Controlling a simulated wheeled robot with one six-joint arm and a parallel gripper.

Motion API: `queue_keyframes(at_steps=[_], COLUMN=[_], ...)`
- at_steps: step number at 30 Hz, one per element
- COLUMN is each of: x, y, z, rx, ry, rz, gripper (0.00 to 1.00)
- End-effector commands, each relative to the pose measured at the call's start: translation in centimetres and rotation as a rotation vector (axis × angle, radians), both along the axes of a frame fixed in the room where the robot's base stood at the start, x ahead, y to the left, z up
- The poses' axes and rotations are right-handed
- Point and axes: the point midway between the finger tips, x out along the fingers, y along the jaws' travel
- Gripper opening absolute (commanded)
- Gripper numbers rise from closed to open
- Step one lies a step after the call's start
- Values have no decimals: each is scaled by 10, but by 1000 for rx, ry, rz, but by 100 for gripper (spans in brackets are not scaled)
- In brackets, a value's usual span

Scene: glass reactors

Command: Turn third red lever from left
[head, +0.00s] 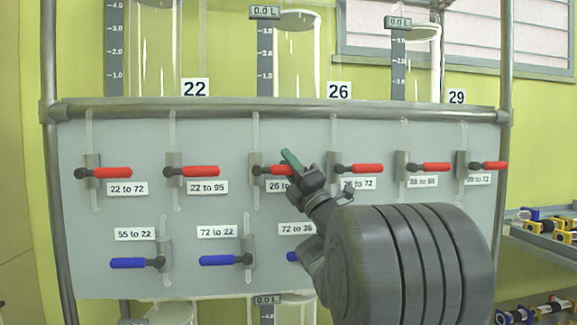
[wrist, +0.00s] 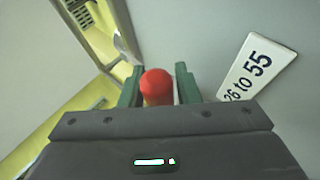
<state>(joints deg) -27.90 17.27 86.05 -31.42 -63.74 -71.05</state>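The third red lever from the left (head: 277,170) is on the upper row of the grey panel. It lies horizontal, its handle pointing right, with the far end hidden behind my gripper (head: 291,168). In the wrist view the red handle (wrist: 157,85) is seen end-on between the two green fingertips of my gripper (wrist: 158,88). The fingers are open around it, with a visible gap at the right finger and a narrower one at the left. The label "26 to 55" (wrist: 257,66) is right of the handle in the wrist view.
Red levers stand on both sides, the second (head: 200,171) and the fourth (head: 366,168), both horizontal. Blue levers (head: 137,263) form a lower row; one (head: 292,257) is mostly hidden by my arm. Glass vessels (head: 297,60) stand above the panel (head: 110,225).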

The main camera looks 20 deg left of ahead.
Motion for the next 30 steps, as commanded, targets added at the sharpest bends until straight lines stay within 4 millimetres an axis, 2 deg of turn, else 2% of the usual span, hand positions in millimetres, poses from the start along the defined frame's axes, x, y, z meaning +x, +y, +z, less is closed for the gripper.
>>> queue_keyframes(at_steps=[1, 2, 14, 30], x=[0, 0, -2, -36], y=[0, 0, -6, -81], z=[0, 0, -5, -75], rx=[-1, -1, -1, -3], ry=[1, 0, -1, 1], rz=[0, -1, -2, -3], gripper=[40, 44, 44, 44])
